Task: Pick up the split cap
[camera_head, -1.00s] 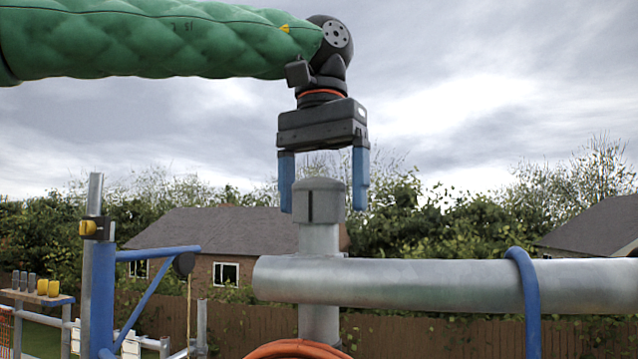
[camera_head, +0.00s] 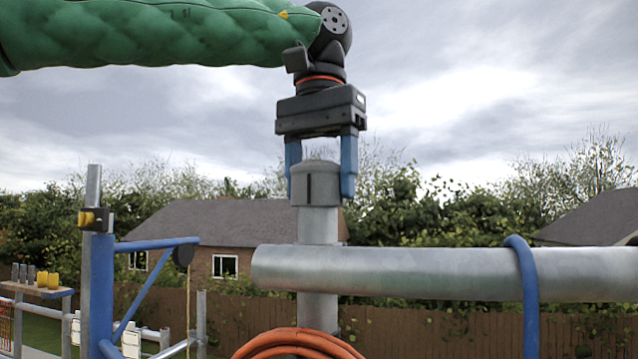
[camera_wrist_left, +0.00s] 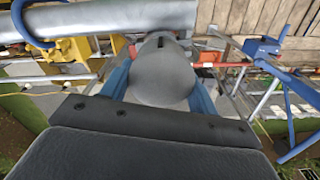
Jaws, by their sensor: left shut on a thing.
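The split cap (camera_head: 317,182) is a grey cap with a dark vertical slit, sitting on top of an upright metal post (camera_head: 318,226). My left gripper (camera_head: 321,186) comes down from above, with its two blue fingers on either side of the cap, shut on it. In the left wrist view the grey domed cap (camera_wrist_left: 163,76) lies between the blue fingers, its dark slit facing away from the wrist. The cap's underside is hidden. My right gripper is not in view.
A thick horizontal metal pipe (camera_head: 430,272) runs to the right just below the cap, with a blue hook (camera_head: 529,290) over it. An orange hose coil (camera_head: 300,345) hangs below. A blue bracket post (camera_head: 100,280) stands at left, near a shelf (camera_head: 38,290) with small caps. Above is open sky.

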